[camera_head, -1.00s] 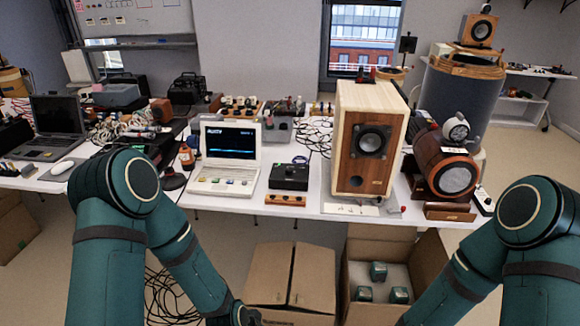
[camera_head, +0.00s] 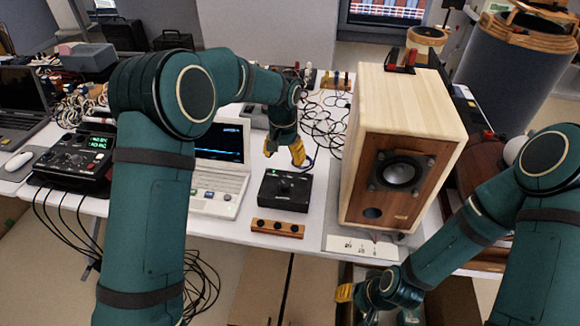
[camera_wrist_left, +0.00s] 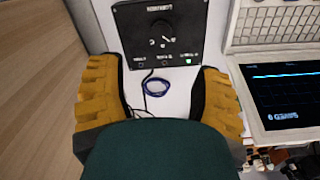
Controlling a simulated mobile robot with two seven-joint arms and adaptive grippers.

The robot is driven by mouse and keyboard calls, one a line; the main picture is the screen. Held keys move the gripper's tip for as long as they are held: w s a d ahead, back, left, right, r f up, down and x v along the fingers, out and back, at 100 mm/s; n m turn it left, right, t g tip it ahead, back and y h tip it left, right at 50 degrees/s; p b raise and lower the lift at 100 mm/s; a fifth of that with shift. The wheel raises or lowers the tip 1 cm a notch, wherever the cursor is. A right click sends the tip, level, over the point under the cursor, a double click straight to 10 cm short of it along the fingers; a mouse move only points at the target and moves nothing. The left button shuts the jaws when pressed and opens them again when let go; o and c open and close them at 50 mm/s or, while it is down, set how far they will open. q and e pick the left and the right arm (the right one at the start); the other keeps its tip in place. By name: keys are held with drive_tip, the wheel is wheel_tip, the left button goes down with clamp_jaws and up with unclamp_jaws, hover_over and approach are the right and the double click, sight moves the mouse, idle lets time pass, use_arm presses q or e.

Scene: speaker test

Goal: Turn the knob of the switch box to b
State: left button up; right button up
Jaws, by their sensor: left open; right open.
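The switch box (camera_head: 286,190) is a small black box on the white table, between the white laptop-like device and the wooden speaker. Its knob (camera_head: 285,186) is on the top face. The left wrist view shows the switch box (camera_wrist_left: 140,22) ahead, with the knob (camera_wrist_left: 168,38) and a small green light; the lettering is too small to read. My left gripper (camera_head: 284,155) has yellow fingers, is open and empty, and hangs just behind the box, apart from it. Its fingers (camera_wrist_left: 160,100) frame the table short of the box. My right gripper (camera_head: 345,293) is low by the table's front edge, partly visible.
The wooden speaker (camera_head: 400,150) stands close on the right. The white device with a screen (camera_head: 218,185) is on the left. A wooden strip with black knobs (camera_head: 277,228) lies in front of the box. Black cables (camera_head: 322,125) are tangled behind.

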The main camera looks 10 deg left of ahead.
sight(285, 184)
use_arm(q)
wheel_tip(285, 184, down, 13)
drive_tip(key=b, duration=0.2)
drive_tip(key=shift+w+b, duration=0.15)
drive_tip(key=shift+b, duration=0.25)
clamp_jaws()
